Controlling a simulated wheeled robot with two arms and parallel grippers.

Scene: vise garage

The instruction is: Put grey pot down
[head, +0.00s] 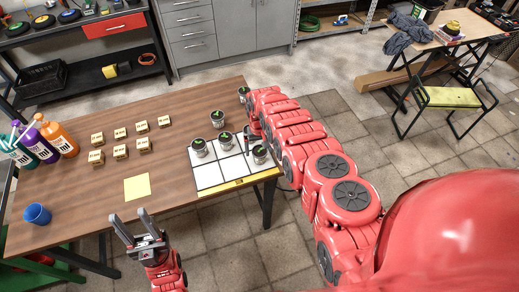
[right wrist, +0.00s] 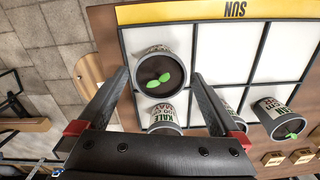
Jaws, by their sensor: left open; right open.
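Several small grey pots with dark soil and green sprouts stand on and around a white gridded mat (head: 211,175). One grey pot (head: 260,154) is upright at the mat's right side; in the right wrist view, a pot (right wrist: 160,72) shows just beyond and between my open right fingertips (right wrist: 158,82), with no visible grip on it. Other pots (head: 199,148), (head: 225,140) and (head: 217,118) stand left of it. My right gripper is mostly hidden behind its arm in the head view. My left gripper (head: 132,226) is open and empty at the table's front edge.
Another pot (head: 244,94) stands at the table's far right corner. The mat's front-left cells are bare.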

